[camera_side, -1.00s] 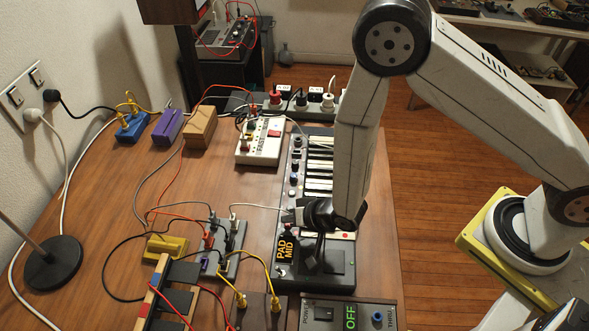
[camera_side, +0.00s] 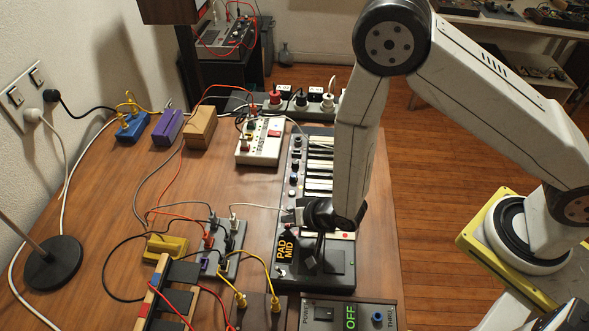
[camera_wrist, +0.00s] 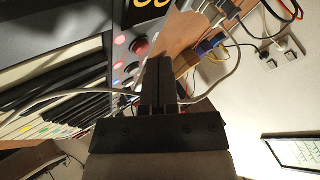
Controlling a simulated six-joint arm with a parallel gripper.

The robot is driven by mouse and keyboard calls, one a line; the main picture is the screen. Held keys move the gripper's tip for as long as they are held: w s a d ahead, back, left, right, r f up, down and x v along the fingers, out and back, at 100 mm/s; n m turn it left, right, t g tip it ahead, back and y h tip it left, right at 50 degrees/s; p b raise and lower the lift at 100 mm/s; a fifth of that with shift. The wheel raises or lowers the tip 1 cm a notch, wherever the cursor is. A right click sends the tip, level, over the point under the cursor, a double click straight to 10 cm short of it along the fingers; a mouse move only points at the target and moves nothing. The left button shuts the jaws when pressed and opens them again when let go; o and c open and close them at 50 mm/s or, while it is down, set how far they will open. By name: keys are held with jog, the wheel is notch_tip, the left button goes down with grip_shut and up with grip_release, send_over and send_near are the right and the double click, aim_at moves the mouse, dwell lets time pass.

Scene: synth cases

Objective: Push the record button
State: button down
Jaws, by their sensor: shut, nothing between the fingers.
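The keyboard (camera_side: 283,225) lies on the table with a black and yellow PAD MID label (camera_side: 285,249). My gripper (camera_side: 319,258) points down over its near part, with the fingers shut and empty. A small red button (camera_side: 346,236) shows just right of the gripper. In the wrist view, the fingertips (camera_wrist: 158,62) are together, close to a panel with a large dark red round button (camera_wrist: 139,46) and small lit red buttons (camera_wrist: 119,40). No record marking is readable. I cannot tell whether the fingertips touch the panel.
A grey box with plugged cables (camera_side: 228,250) and a yellow pedal (camera_side: 166,246) lie to the left. A pale cable crosses beside the fingers.

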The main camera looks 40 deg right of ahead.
jog(key=shift+f, duration=0.2)
jog(key=shift+f, duration=0.25)
dwell(0.7)
jog(key=shift+r, duration=0.45)
dwell(0.5)
jog(key=shift+r, duration=3)
